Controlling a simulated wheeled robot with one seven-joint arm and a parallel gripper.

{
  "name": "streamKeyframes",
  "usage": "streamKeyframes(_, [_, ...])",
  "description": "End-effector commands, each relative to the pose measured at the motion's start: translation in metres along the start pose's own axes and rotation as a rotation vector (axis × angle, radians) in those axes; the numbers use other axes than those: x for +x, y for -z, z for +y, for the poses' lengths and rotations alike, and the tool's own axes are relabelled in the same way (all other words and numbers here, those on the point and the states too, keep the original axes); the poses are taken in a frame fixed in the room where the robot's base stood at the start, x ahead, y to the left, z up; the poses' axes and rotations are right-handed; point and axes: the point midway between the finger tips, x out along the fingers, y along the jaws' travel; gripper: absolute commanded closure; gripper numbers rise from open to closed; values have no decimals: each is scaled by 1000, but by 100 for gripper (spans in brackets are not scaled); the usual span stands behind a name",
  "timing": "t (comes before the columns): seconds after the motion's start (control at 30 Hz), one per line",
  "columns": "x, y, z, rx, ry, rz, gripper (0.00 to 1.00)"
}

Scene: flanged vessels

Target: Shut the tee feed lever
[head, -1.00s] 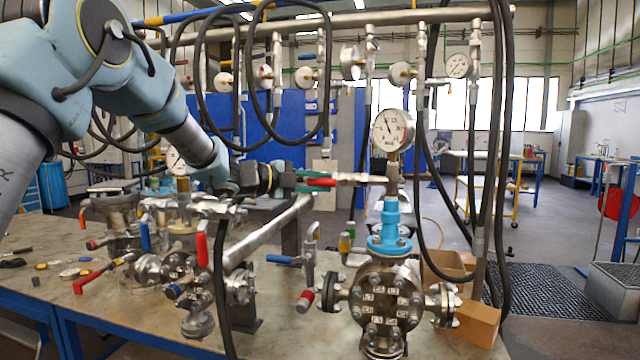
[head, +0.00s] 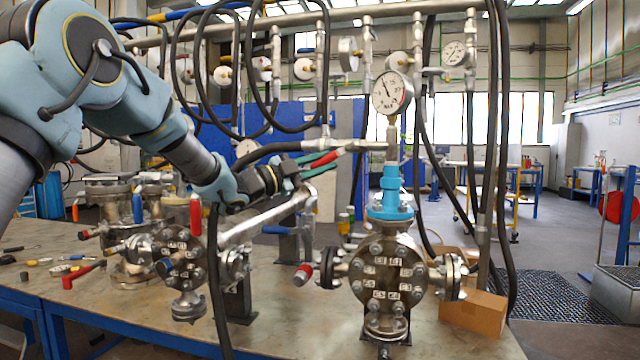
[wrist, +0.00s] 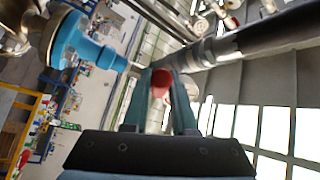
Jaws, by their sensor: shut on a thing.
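The tee feed lever (head: 324,160) has a red grip and slants up to the right, left of the gauge stem on the right-hand flanged vessel (head: 388,277). My gripper (head: 314,164) reaches it from the left with its green fingers closed on the red grip. In the wrist view the red lever end (wrist: 160,82) sits between the two fingers (wrist: 160,98). The lever's pivot and the pipe stub by it are small and partly overlapped. The blue neck (head: 390,200) stands upright on the vessel; it also shows in the wrist view (wrist: 82,48).
A pressure gauge (head: 392,93) stands above the blue neck. A black hose (head: 268,150) runs close above my gripper, and more hoses hang around it. Another vessel (head: 180,255) with a red upright handle (head: 196,216) is at left. A cardboard box (head: 472,313) sits at right.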

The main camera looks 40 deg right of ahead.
Motion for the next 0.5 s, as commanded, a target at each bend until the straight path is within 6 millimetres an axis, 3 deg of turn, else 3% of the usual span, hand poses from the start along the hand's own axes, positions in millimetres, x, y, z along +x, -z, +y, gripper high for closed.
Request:
streamKeyframes(0.03, [-3,-7,15,-29,29,8,100])
streamKeyframes(0.5, [8,-4,45,-334,331,95,100])
